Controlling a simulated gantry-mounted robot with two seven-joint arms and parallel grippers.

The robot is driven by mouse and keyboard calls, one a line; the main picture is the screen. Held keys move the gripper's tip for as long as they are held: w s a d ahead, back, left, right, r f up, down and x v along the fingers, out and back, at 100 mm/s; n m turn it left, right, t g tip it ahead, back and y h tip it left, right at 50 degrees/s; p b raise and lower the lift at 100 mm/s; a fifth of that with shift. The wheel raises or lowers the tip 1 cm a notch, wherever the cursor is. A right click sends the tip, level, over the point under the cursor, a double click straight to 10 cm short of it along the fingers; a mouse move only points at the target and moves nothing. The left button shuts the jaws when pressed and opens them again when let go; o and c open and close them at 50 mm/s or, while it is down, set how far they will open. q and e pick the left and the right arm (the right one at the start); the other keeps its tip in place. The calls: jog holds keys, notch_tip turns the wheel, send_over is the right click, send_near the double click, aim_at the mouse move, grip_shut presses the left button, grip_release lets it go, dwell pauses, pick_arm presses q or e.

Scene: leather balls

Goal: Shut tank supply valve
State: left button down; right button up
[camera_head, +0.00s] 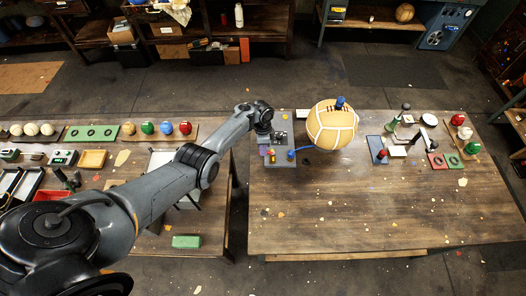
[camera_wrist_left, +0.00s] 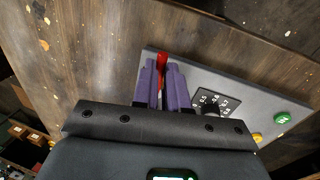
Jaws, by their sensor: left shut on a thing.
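A grey control panel (camera_head: 285,143) sits at the left end of the right table. A red valve handle (camera_wrist_left: 162,62) stands on this panel in the left wrist view. My left gripper (camera_wrist_left: 167,75) has its purple fingers shut on the red handle, one finger on each side of it. In the head view the left gripper (camera_head: 268,150) is over the left part of the panel, and the wrist hides some of it. A dial with numbers (camera_wrist_left: 213,103) and a green button (camera_wrist_left: 282,117) are on the panel beside the fingers. My right gripper is not in view.
A large tan ball (camera_head: 333,127) with a blue fitting (camera_head: 340,101) stands right of the panel; a blue hose (camera_head: 300,149) runs toward it. Small tools and colored pads (camera_head: 436,160) lie farther right. The table's front half (camera_head: 340,210) is mostly clear.

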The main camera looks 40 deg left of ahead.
pick_arm(q)
jog(key=shift+w+a+m, duration=0.1)
jog(key=shift+m, duration=0.3)
jog(key=c, duration=1.2)
grip_release()
jog(key=shift+o, duration=0.2)
notch_tip(320, 180, up, 11)
jog(key=w+a+p, duration=0.1)
jog(key=p, duration=0.1)
jog(key=shift+w+a+f, duration=0.2)
jog(key=shift+w+a, duration=0.05)
jog(key=shift+w, duration=0.05)
jog(key=shift+p, duration=0.3)
